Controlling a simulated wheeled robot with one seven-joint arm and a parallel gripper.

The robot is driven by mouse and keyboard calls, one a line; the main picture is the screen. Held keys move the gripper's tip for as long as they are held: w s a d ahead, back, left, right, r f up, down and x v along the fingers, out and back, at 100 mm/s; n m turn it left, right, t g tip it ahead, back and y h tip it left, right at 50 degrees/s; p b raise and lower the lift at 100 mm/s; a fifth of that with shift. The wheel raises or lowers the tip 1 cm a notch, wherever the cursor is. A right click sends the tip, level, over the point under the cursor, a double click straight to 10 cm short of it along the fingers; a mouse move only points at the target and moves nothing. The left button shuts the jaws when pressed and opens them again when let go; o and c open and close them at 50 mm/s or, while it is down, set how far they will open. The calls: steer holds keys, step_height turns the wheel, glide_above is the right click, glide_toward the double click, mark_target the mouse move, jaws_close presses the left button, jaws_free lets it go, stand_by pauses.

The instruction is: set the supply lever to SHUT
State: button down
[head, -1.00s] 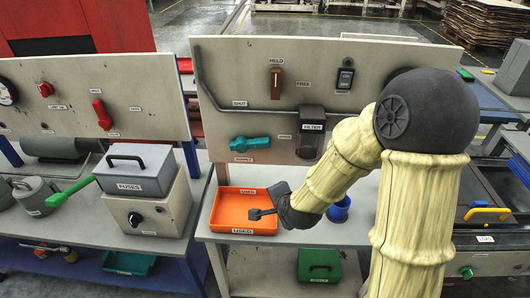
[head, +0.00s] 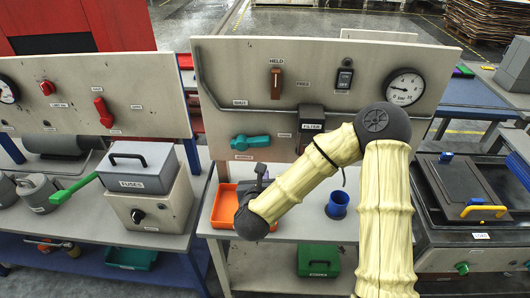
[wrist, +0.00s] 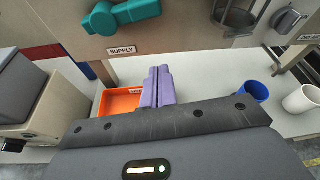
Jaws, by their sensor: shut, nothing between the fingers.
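The teal supply lever (head: 250,141) is on the upright panel, its handle lying level and pointing right, toward a small label. A label that seems to read SHUT (head: 240,103) is above it. In the wrist view the lever (wrist: 122,16) is at the top, above the SUPPLY label (wrist: 122,51). My gripper (head: 261,172) is below and slightly right of the lever, over the orange tray, pointing up toward the panel. Its purple fingers (wrist: 157,86) are together and empty, apart from the lever.
The orange tray (head: 222,210) lies on the bench below the lever, partly hidden by my arm. A blue cup (head: 337,206) stands to its right. The filter unit (head: 310,118), a brown lever (head: 275,84) and a gauge (head: 404,87) are on the same panel.

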mark_target(250, 142)
steer(key=shift+w, duration=0.1)
steer(key=p+x, duration=0.3)
steer(key=x, duration=0.7)
steer(key=shift+r+p, duration=0.15)
steer(key=shift+p, duration=0.15)
steer(key=shift+a+r+p, duration=0.2)
steer(key=shift+r+p, duration=0.35)
steer(key=shift+r, duration=0.35)
steer(key=shift+a+r+p, duration=0.15)
steer(key=shift+r+p, duration=0.35)
steer(key=shift+r, duration=0.4)
